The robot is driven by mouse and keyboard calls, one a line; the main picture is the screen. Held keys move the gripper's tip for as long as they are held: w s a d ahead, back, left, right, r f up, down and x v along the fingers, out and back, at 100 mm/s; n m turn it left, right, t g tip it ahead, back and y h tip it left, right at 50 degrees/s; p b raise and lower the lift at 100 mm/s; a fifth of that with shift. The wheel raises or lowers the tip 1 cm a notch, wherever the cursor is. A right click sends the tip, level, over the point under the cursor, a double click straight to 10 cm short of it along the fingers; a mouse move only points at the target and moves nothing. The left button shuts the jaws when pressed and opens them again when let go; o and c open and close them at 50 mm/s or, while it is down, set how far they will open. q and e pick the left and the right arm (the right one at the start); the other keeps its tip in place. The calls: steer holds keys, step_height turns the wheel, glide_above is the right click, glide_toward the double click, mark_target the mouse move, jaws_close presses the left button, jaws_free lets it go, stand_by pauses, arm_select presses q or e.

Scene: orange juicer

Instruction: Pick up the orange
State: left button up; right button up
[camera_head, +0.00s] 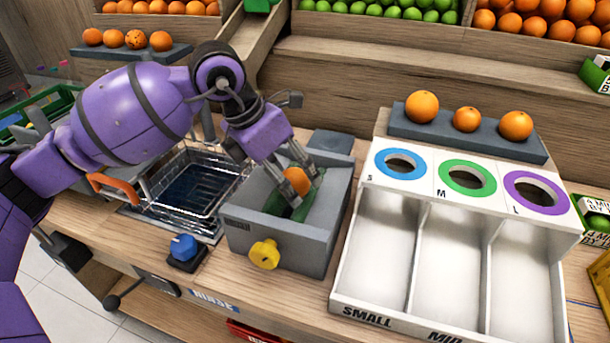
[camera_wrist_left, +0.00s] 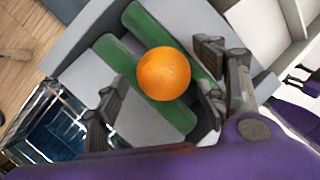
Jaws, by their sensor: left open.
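An orange (camera_head: 297,181) rests on green rollers (camera_head: 300,208) inside a grey box-shaped machine (camera_head: 262,235) on the counter. It also shows in the left wrist view (camera_wrist_left: 164,74), lying on the two green rollers (camera_wrist_left: 120,62). My left gripper (camera_head: 289,180) is open and reaches down into the machine. In the left wrist view its fingers (camera_wrist_left: 160,95) stand on either side of the orange, with a gap visible on the left side. The right gripper is not in view.
A wire basket (camera_head: 185,185) over a dark basin lies left of the machine. A white sorter (camera_head: 440,250) with three ringed holes stands to the right. Three oranges (camera_head: 467,119) sit on a grey rack above it. A yellow knob (camera_head: 264,254) juts from the machine's front.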

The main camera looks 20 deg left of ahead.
arm_select(q)
steer(key=shift+f, duration=0.3)
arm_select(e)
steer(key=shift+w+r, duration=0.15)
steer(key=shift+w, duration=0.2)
arm_select(q)
steer(key=shift+c, duration=0.5)
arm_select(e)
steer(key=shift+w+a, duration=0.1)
